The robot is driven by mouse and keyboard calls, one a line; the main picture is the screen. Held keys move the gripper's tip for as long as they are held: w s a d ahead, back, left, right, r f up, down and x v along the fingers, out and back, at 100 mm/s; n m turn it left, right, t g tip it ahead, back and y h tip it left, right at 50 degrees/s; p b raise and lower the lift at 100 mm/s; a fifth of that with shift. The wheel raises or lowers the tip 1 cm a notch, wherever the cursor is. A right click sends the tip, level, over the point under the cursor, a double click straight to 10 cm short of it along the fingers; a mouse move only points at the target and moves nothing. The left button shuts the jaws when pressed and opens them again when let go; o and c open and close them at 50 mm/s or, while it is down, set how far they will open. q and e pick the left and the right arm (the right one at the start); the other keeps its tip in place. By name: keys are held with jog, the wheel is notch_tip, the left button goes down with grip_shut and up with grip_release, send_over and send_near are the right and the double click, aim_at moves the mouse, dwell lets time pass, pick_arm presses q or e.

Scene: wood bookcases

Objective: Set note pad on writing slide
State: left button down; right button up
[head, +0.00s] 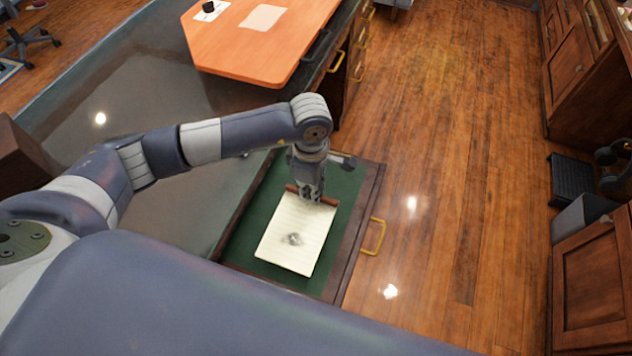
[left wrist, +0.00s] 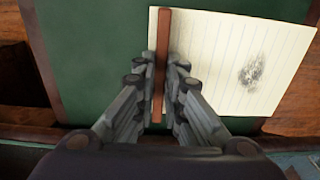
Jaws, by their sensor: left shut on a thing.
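The note pad (head: 297,235) is a cream lined sheet with a dark smudge and a reddish-brown strip along one edge. It lies over the green surface of the pulled-out writing slide (head: 336,222); I cannot tell whether it touches it. My left gripper (head: 311,198) is shut on the pad's brown strip at its far end. In the left wrist view the fingers (left wrist: 164,95) close on both sides of the strip, with the pad (left wrist: 235,60) to the right and the green slide (left wrist: 95,60) below. My right gripper is not in view.
The dark desk top (head: 165,65) lies to the left of the slide. An orange board (head: 262,45) with a paper and a small black object is at the back. A yellow handle (head: 376,236) sticks out from the slide's right edge. Open wood floor (head: 455,180) lies to the right, before wood cabinets (head: 592,300).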

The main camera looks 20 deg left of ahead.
pick_arm(q)
jog(key=w, duration=0.3)
jog(key=shift+w+f, duration=0.1)
jog(key=shift+w, duration=0.05)
jog(key=shift+w+f+p, duration=0.15)
jog(key=shift+f+p, duration=0.05)
jog(key=shift+p, duration=0.15)
notch_tip(320, 180, down, 3)
jog(key=shift+r+p, duration=0.2)
jog(key=shift+p, duration=0.15)
jog(key=shift+f, duration=0.3)
jog(key=c, duration=1.7)
grip_release()
